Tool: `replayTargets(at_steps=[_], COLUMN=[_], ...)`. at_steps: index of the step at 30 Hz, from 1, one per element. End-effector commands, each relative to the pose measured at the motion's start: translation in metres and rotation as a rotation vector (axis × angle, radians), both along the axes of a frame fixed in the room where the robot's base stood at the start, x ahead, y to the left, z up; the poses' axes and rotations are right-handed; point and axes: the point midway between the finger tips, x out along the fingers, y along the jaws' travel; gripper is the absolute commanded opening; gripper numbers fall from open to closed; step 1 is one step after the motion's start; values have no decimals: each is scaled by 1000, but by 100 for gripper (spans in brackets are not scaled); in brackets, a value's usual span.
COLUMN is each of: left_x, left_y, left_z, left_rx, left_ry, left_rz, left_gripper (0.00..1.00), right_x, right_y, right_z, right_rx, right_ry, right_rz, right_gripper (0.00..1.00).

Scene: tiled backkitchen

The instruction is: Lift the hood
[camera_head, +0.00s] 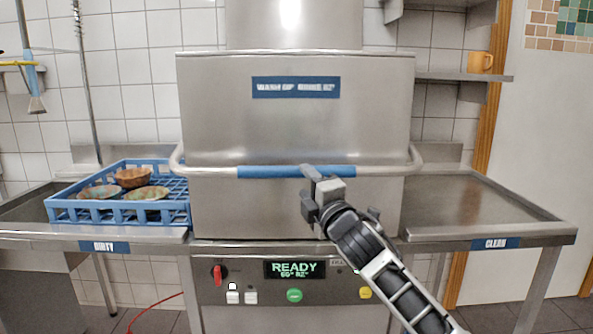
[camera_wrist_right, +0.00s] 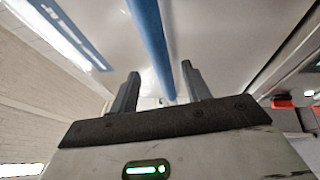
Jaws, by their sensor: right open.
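The hood (camera_head: 295,110) is a large steel box on the dishwashing machine, and it is down. Its bar handle (camera_head: 265,172) runs across the front, with a blue grip section in the middle. My right gripper (camera_head: 308,172) is at the right part of the blue section. In the right wrist view the open fingers (camera_wrist_right: 158,85) stand on either side of the blue handle (camera_wrist_right: 152,45), which passes between or just beyond their tips. I cannot tell whether they touch it. My left gripper is not in view.
A blue rack (camera_head: 120,212) with several bowls stands on the left table marked DIRTY. The right table (camera_head: 470,200), marked CLEAN, is empty. Below the hood is a control panel (camera_head: 292,290) reading READY. An orange mug (camera_head: 480,62) sits on a shelf at upper right.

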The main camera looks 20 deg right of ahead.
Motion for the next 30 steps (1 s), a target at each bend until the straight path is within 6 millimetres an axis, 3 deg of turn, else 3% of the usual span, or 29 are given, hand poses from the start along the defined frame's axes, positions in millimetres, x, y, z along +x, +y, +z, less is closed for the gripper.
replayTargets(at_steps=[3,9,23,28,30], left_x=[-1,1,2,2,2], left_y=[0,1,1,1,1], left_z=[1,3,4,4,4], left_rx=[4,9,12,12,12], left_ry=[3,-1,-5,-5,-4], left_rz=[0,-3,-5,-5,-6], left_gripper=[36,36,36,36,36], right_x=[23,49,60,60,60], right_y=[3,6,8,8,8], right_z=[6,10,11,11,11], right_rx=[1,1,0,0,0], right_ry=[0,0,0,0,0], right_rz=[0,0,2,1,1], right_gripper=[48,48,48,6,0])
